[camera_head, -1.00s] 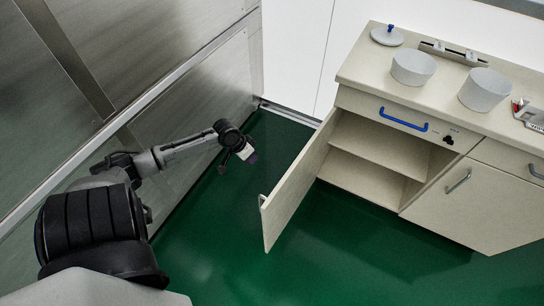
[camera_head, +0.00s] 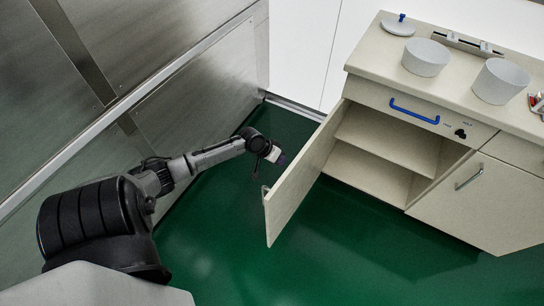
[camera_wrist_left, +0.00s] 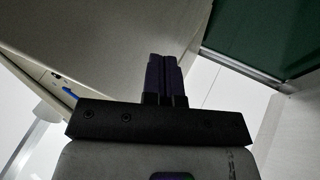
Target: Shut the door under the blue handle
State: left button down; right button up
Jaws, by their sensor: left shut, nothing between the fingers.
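The cream cabinet door (camera_head: 302,178) stands wide open below the drawer front with the blue handle (camera_head: 414,111). Its small metal pull (camera_head: 265,193) is near its free edge. My left gripper (camera_head: 281,159) is shut and empty, on the outer side of the door, close to it; whether it touches is unclear. In the left wrist view, the dark shut fingers (camera_wrist_left: 164,78) point toward a large pale panel (camera_wrist_left: 120,35), probably the door. The blue handle shows small at the left there (camera_wrist_left: 70,91). My right gripper is not in view.
The open cabinet shows a shelf (camera_head: 385,143) and an empty interior. A second door (camera_head: 468,187) beside it is closed. Pots (camera_head: 426,57) stand on the countertop. A metal wall (camera_head: 200,110) runs along the left; the green floor (camera_head: 345,240) is clear.

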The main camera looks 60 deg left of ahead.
pick_arm(q)
jog(key=shift+w+d, duration=0.35)
jog(key=shift+d, duration=0.3)
jog(key=shift+w+d, duration=0.3)
jog(key=shift+d, duration=0.35)
jog(key=shift+r, duration=0.1)
